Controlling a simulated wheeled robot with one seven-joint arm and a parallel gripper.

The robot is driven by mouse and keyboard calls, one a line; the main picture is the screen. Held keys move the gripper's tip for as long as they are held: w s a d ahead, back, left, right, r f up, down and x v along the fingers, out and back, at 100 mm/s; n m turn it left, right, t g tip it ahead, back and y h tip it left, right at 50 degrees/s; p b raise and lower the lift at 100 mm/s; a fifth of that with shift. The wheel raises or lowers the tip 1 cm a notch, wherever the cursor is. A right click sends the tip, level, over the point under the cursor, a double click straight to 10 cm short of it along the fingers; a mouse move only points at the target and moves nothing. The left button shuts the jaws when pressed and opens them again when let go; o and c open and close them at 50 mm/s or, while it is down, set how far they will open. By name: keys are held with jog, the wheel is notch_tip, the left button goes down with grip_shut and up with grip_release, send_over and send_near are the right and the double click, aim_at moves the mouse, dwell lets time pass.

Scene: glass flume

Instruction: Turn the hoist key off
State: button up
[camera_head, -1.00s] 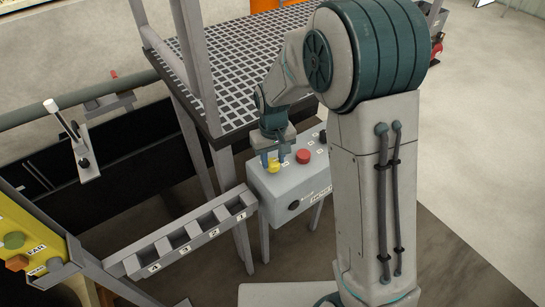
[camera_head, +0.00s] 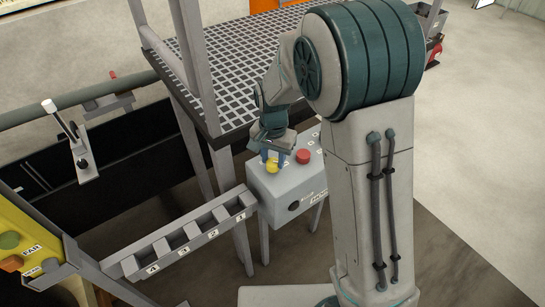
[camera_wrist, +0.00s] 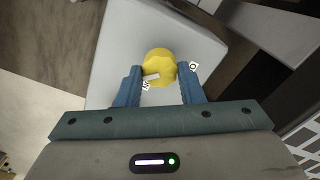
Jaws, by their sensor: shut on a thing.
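A round yellow key knob (camera_head: 272,167) sits on top of a grey control box (camera_head: 275,198). In the wrist view the knob (camera_wrist: 158,58) shows between the two blue fingers, with a white mark on its lower left part. A small label stands on each side of it; the right one reads like O, and the left one, near the white mark, is partly hidden by a finger. My gripper (camera_head: 273,157) points down from above and is shut on the knob, one finger on each side. The gripper shows large in the wrist view (camera_wrist: 162,76).
A red button (camera_head: 303,157) stands right of the knob on the same box, and a black knob (camera_head: 294,205) is on its front. A numbered slotted rack (camera_head: 190,240) adjoins the box at left. A grated platform (camera_head: 235,65) rises behind it.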

aim_at(274, 162)
jog(key=m, duration=0.4)
jog(key=shift+r+m+p, duration=0.1)
jog(key=shift+m+p, duration=0.2)
jog(key=shift+p, duration=0.1)
jog(key=shift+m+p, duration=0.5)
jog(key=shift+m, duration=1.5)
jog(key=o, duration=1)
notch_tip(274, 162, up, 14)
jog(key=shift+s+f, duration=0.1)
jog(key=shift+f, duration=0.05)
